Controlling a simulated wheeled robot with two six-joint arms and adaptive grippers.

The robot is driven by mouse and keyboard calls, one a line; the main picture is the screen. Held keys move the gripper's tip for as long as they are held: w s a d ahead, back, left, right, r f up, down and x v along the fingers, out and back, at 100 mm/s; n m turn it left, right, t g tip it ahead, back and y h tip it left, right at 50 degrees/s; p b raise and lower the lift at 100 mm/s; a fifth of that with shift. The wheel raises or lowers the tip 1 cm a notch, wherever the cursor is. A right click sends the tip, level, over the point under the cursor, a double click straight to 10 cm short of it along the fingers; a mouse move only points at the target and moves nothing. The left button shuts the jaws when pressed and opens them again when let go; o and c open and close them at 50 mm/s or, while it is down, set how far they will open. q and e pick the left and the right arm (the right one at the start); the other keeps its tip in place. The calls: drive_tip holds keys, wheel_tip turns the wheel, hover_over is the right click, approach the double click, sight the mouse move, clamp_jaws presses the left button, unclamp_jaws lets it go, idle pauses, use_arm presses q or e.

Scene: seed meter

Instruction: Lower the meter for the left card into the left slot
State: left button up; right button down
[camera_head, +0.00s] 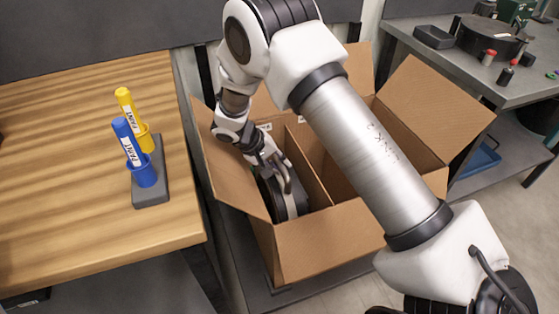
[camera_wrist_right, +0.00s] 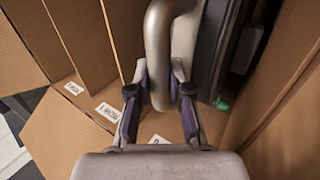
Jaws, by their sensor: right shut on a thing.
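The meter (camera_head: 291,204) is a dark, round-edged unit with a grey rim and a grey curved handle. It is low in the left slot of the cardboard box (camera_head: 325,243), left of the divider (camera_head: 308,168). My right gripper (camera_head: 272,165) reaches down into that slot. In the right wrist view my right gripper (camera_wrist_right: 160,100) is shut on the meter's grey handle (camera_wrist_right: 158,50), with the meter's dark body beside it. White label cards (camera_wrist_right: 108,111) show on the cardboard. Whether the meter touches the slot floor is hidden. My left gripper is not in view.
The box's open flaps (camera_head: 435,108) spread outward. A wooden table (camera_head: 80,220) at left bears a grey holder (camera_head: 152,190) with a blue marker (camera_head: 128,142) and a yellow marker (camera_head: 126,103). A grey bench (camera_head: 440,62) with parts stands at right. The right slot looks empty where visible.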

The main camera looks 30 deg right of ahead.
drive_tip(key=shift+f+b, duration=0.3)
drive_tip(key=shift+f, duration=0.35)
drive_tip(key=shift+f+b, duration=0.45)
drive_tip(key=shift+f, duration=0.1)
idle(0.4)
drive_tip(key=c, duration=1)
unclamp_jaws()
drive_tip(key=shift+s, duration=0.1)
wheel_tip(320, 180, up, 12)
drive_tip(key=p, duration=0.8)
